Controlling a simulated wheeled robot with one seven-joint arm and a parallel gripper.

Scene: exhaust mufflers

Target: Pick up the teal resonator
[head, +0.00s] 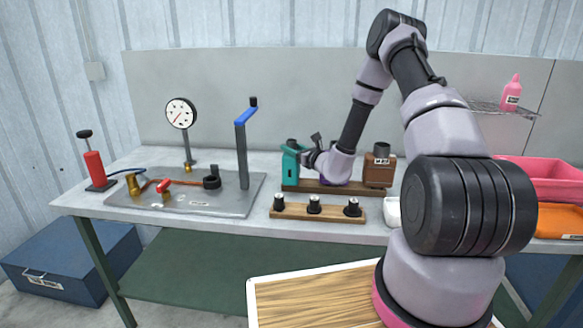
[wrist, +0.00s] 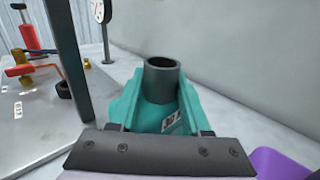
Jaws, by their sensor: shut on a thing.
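The teal resonator (head: 291,164) stands at the left end of a wooden board on the bench, with a dark pipe stub on top. My gripper (head: 306,157) reaches it from the right and is shut on it. In the wrist view the teal resonator (wrist: 160,115) fills the middle, with its dark round pipe opening up and a small label on its side. The gripper's dark plate (wrist: 160,152) covers its near part. I cannot tell whether it is clear of the board.
A brown muffler (head: 379,169) stands at the right end of the wooden board (head: 340,189), and a purple one (head: 335,172) is partly hidden by my arm. A metal plate with a blue-handled post (head: 242,150) is left.

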